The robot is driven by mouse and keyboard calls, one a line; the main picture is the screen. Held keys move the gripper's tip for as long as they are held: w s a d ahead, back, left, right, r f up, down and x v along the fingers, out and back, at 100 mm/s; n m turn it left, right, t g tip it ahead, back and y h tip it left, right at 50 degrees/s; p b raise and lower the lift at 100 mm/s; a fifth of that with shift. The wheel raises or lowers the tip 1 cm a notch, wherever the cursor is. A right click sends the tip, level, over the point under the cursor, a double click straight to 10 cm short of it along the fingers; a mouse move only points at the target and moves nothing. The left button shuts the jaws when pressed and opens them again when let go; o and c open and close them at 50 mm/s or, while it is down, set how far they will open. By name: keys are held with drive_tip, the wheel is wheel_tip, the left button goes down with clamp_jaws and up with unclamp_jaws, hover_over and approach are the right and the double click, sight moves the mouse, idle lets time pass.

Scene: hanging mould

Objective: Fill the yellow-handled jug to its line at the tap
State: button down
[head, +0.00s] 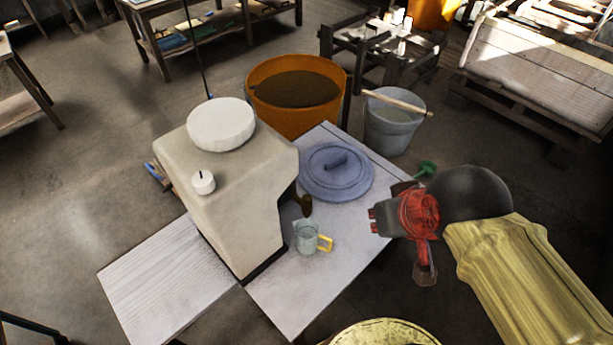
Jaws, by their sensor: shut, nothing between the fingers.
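The yellow-handled jug (305,237) is a small clear vessel standing upright on the pale board at the foot of the beige dispenser (230,180). Its yellow handle points right. A dark brown spout, which looks like the tap (306,205), shows just above and behind the jug at the dispenser's side. The jug's line and any water inside are too small to tell.
A blue-grey round lid (336,172) lies on the board (290,300) behind the jug. A green object (426,168) is near my arm. An orange tub (297,95) and a grey bucket (393,120) stand behind. The board in front of the jug is clear.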

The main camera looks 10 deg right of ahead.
drive_tip(key=shift+w+d, duration=0.1)
drive_tip(key=shift+w, duration=0.15)
drive_tip(key=shift+r, duration=0.1)
drive_tip(key=w+a+r+n+g+p, duration=0.25)
drive_tip(key=w+a+r+p, duration=0.2)
drive_tip(key=w+p, duration=0.5)
drive_tip(key=w+a+f+n+g+y+p, duration=0.1)
drive_tip(key=w+a+f+n+g+p, duration=0.1)
drive_tip(key=w+a+f+n+p, duration=0.2)
drive_tip(key=w+a+p, duration=0.1)
drive_tip(key=w+p, duration=0.2)
drive_tip(key=p, duration=0.2)
drive_tip(key=shift+w+f, duration=0.2)
drive_tip(key=shift+f, duration=0.1)
drive_tip(key=shift+g, duration=0.25)
